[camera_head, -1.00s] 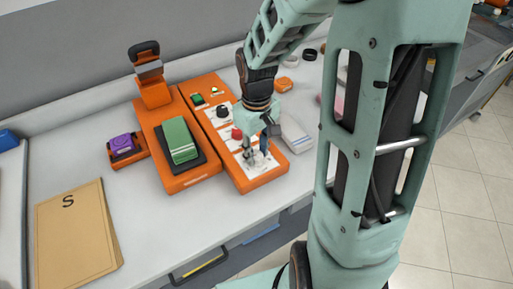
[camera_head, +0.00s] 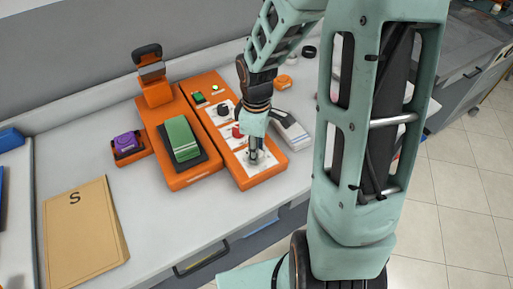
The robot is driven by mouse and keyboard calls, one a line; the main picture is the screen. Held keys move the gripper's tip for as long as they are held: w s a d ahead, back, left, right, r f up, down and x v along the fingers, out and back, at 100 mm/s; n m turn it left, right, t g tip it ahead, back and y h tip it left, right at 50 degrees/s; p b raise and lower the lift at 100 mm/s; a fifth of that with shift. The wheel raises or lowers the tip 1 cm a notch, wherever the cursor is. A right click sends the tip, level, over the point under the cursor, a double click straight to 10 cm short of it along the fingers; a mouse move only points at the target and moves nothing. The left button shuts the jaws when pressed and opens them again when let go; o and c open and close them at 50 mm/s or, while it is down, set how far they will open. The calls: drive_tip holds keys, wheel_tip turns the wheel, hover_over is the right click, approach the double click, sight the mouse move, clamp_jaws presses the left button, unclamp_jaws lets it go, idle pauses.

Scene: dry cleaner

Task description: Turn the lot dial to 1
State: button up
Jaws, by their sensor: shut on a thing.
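An orange control panel (camera_head: 258,180) lies on the counter with a white face. Along it from the far end are a green button (camera_head: 198,97), a black knob (camera_head: 222,108) and a red knob (camera_head: 237,131). My gripper (camera_head: 254,158) points down at the near end of the panel, over a white dial area there. It is shut on a small dial that it mostly hides. I take this to be the lot dial, but its label and its setting cannot be read.
Left of the panel is an orange machine (camera_head: 190,180) with a green block (camera_head: 181,138) on a dark pad. A purple item (camera_head: 127,142) sits further left, and a tan folder marked S (camera_head: 85,240) lies in front. A white and grey device (camera_head: 291,131) lies close to the panel's right.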

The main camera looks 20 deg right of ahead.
idle(0.4)
drive_tip(key=o, duration=1.1)
drive_tip(key=shift+o, duration=0.2)
drive_tip(key=shift+r, duration=0.1)
wheel_tip(320, 180, up, 12)
